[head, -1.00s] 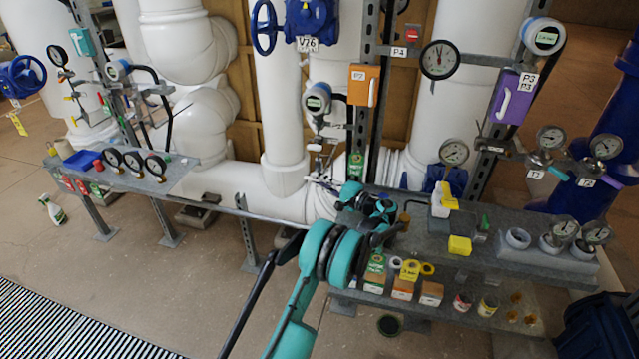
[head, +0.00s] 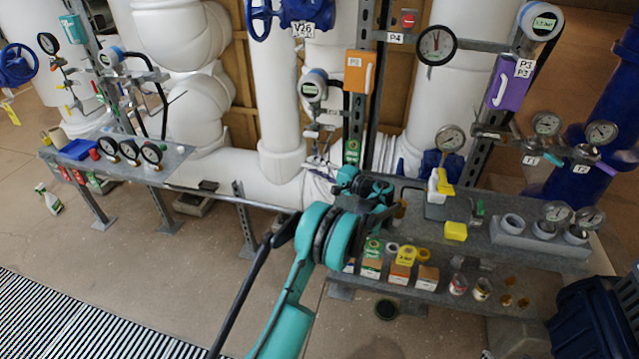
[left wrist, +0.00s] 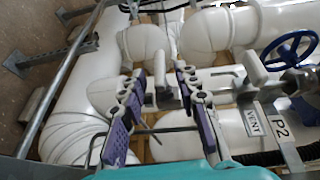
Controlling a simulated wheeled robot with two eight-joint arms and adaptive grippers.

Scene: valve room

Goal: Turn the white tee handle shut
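In the left wrist view a white bar-shaped handle (left wrist: 255,67), which looks like the tee handle, stands right of my fingers, above a VENT tag (left wrist: 253,122). My left gripper (left wrist: 160,76) is open, its two purple-padded fingers spread apart with nothing clearly held between them. The handle appears outside the fingers, to their right. In the head view my left gripper (head: 352,178) is by the white pipes behind the grey bench, mostly hidden by my teal wrist. I cannot make out the tee handle there. My right gripper is not in view.
A blue handwheel (left wrist: 290,50) and P2 tag (left wrist: 281,128) are close on the right in the wrist view. White pipes (left wrist: 145,42) lie behind the fingers. The bench (head: 470,215) holds a yellow block (head: 456,231) and several gauges.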

